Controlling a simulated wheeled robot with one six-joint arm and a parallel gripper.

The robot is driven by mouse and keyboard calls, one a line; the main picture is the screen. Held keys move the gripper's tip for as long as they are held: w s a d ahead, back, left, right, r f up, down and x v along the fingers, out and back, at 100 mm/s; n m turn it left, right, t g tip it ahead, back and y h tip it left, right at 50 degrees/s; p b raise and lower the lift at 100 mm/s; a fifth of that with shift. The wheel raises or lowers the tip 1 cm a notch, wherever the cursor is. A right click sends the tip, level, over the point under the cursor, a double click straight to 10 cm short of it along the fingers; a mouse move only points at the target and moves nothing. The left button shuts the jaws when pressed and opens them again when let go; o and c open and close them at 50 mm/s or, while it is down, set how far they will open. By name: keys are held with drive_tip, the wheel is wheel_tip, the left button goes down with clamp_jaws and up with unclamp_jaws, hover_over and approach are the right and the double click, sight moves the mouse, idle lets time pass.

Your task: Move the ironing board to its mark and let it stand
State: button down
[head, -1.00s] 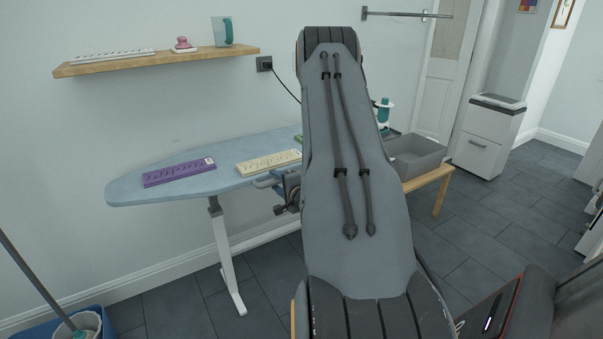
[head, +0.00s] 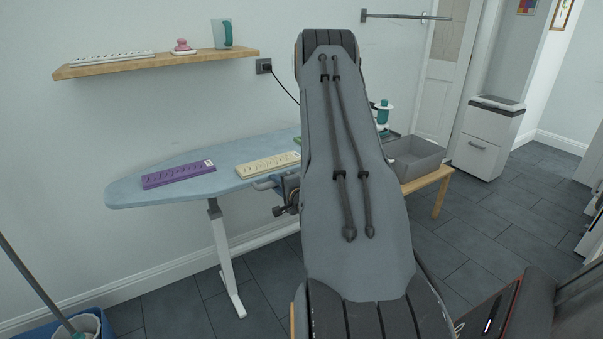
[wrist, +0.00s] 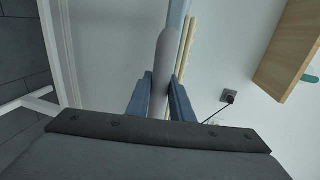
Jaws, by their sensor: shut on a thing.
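The ironing board (head: 135,189) has a pale blue top and white legs, and stands upright against the wall at the left and middle of the head view. A purple strip (head: 178,174) and a cream strip (head: 266,163) lie on it. My gripper (wrist: 163,90) is shut on a grey rounded part of the board in the wrist view, with one blue finger on each side. In the head view my arm hides most of the gripper and the board's right part. I cannot make out the floor mark.
A wooden shelf (head: 160,62) is on the wall above the board. A low wooden bench (head: 428,179) with a grey bin (head: 414,158) stands at right. A blue bucket (head: 90,324) with a mop is at the lower left. A socket (head: 264,66) has a cable plugged in.

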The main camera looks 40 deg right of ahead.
wheel_tip(320, 180, up, 13)
drive_tip(key=p, duration=0.8)
drive_tip(key=shift+d, duration=0.15)
drive_tip(key=c, duration=1.5)
unclamp_jaws()
drive_tip(key=shift+w+f, duration=0.1)
drive_tip(key=shift+f, duration=0.2)
drive_tip(key=shift+f, duration=0.1)
drive_tip(key=shift+c, duration=0.3)
drive_tip(key=p+v, duration=0.4)
drive_tip(key=v, duration=0.3)
